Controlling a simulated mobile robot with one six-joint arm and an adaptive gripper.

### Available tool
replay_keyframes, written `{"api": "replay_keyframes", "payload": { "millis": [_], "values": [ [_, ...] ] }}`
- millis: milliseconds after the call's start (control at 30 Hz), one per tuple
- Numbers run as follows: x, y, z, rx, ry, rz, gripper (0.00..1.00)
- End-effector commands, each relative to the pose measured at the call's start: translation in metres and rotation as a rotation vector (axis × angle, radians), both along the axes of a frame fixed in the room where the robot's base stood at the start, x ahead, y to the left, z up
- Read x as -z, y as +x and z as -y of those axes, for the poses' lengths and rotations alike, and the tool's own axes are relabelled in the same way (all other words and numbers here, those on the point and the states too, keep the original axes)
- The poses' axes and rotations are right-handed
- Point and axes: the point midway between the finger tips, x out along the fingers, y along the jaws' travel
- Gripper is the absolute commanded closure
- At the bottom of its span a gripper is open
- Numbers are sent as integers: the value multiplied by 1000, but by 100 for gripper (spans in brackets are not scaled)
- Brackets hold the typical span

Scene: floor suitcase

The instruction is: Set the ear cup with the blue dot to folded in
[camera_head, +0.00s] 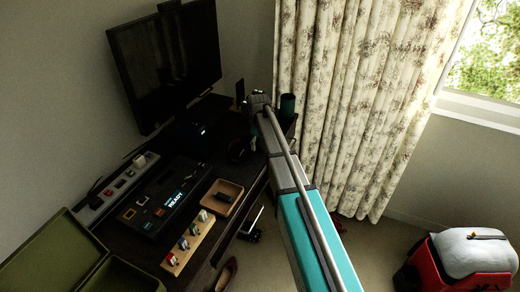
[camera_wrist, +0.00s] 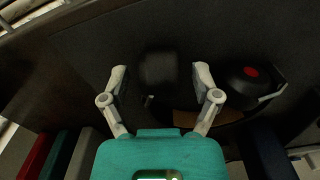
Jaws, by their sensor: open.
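The headphones (camera_head: 238,150) lie dark on the desk, just left of my arm in the head view. In the wrist view one black ear cup (camera_wrist: 246,88) carries a red dot and sits right of my right finger. A dark rounded shape (camera_wrist: 158,68) lies between and beyond my fingers; it may be the other ear cup, but I cannot make out a blue dot on it. My gripper (camera_wrist: 158,76) is open, with nothing held between its pale fingers. In the head view my gripper (camera_head: 259,101) is small and dark near the desk's far end.
A dark green cup (camera_head: 287,105) stands close right of my gripper. A monitor (camera_head: 165,62) rises at the left. A console (camera_head: 165,200), a wooden tray (camera_head: 217,205) and a green case (camera_head: 55,255) fill the nearer desk. A red suitcase (camera_head: 422,265) stands on the floor.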

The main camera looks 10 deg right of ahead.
Motion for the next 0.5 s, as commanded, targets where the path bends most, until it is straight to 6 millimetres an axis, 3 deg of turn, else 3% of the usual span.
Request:
{"api": "replay_keyframes", "payload": {
  "millis": [500],
  "values": [
    [10, 0, 0, 0, 0, 0, 20]
  ]
}}
